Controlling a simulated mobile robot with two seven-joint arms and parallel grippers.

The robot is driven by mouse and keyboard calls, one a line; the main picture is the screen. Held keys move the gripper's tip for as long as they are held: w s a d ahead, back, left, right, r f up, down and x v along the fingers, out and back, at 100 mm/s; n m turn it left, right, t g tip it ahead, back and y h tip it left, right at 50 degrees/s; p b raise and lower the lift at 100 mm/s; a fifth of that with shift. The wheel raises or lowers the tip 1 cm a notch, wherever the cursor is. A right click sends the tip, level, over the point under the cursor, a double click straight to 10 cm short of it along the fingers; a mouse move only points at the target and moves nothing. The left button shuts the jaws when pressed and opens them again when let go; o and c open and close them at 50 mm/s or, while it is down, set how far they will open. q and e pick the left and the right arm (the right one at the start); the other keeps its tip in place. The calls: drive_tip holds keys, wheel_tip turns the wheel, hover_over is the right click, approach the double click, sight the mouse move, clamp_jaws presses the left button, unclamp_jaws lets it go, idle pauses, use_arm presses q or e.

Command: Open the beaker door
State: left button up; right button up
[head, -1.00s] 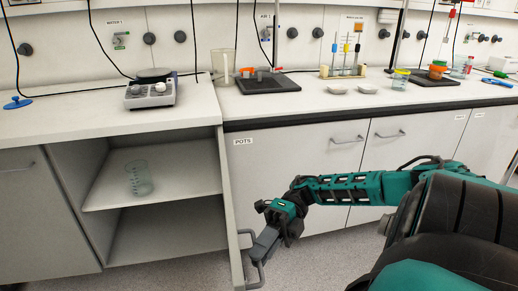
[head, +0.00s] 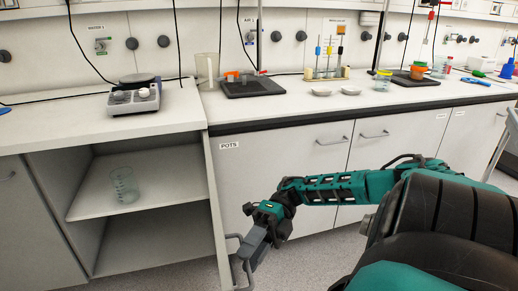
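The beaker cabinet's door (head: 213,205) stands swung out and shows nearly edge-on at the right side of the open compartment. A clear beaker (head: 124,187) stands on the compartment's upper shelf (head: 165,177); the space below is empty. The door's grey bar handle (head: 236,279) is on its right face, near the bottom of the picture. My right gripper (head: 246,255) reaches down to the handle, with its fingers at or against it. The fingers and handle overlap, so I cannot tell whether they are closed around it. My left gripper is not in view.
A closed cupboard labelled POTS (head: 277,185) is right of the door. The counter (head: 300,107) above carries a hotplate (head: 134,97), a pitcher (head: 207,71) and black trays (head: 250,86). Floor (head: 305,258) shows below the cupboards.

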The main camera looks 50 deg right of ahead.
drive_tip(key=w+d+r+b, duration=0.1)
drive_tip(key=d+b, duration=0.2)
drive_tip(key=d, duration=0.9)
drive_tip(key=shift+d+r+b, duration=0.25)
drive_tip(key=shift+r+b, duration=0.15)
